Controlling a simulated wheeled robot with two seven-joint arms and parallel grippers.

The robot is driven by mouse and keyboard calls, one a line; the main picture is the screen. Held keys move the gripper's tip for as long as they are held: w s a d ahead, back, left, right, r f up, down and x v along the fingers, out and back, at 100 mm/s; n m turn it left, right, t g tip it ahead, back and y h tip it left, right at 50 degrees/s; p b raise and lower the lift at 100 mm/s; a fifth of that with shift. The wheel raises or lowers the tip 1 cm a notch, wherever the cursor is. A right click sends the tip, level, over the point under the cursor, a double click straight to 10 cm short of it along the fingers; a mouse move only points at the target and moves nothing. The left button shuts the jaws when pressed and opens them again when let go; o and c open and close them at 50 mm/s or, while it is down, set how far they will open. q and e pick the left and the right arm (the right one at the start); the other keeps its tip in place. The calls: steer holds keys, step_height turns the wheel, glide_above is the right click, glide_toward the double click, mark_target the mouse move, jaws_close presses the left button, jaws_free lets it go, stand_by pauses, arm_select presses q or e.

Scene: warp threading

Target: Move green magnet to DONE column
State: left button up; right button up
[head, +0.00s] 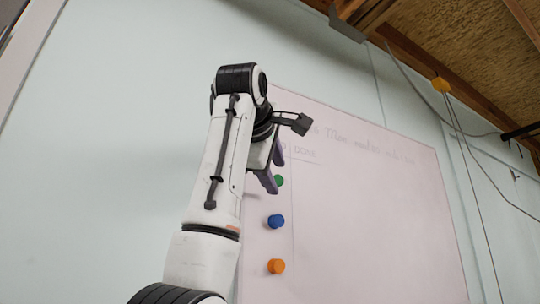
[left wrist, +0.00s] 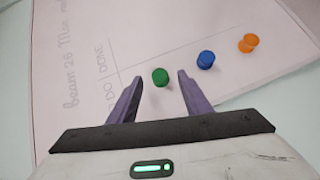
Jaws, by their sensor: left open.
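The green magnet (left wrist: 160,77) is on the whiteboard (left wrist: 100,25), between the open fingers of my left gripper (left wrist: 160,82) in the left wrist view, with a gap on each side. In the head view the green magnet (head: 279,181) shows just beside the fingertips of my left gripper (head: 275,170), partly covered by them. The handwritten DONE heading (head: 305,152) is to the upper right of the green magnet, with a drawn line beside it. My right gripper is in neither view.
A blue magnet (head: 275,221) and an orange magnet (head: 276,266) sit below the green one on the board. The board right of the drawn line, under DONE, is bare. A pale wall (head: 130,100) surrounds the board. Cables hang at the right.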

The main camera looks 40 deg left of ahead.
arm_select(q)
steer(key=shift+x, duration=0.75)
steer(key=shift+f, duration=0.1)
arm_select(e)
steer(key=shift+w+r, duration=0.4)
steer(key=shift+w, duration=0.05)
arm_select(q)
steer(key=c, duration=1.1)
steer(key=shift+c, duration=0.2)
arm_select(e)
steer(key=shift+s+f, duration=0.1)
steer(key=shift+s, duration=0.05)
arm_select(q)
steer(key=shift+w+d, duration=0.15)
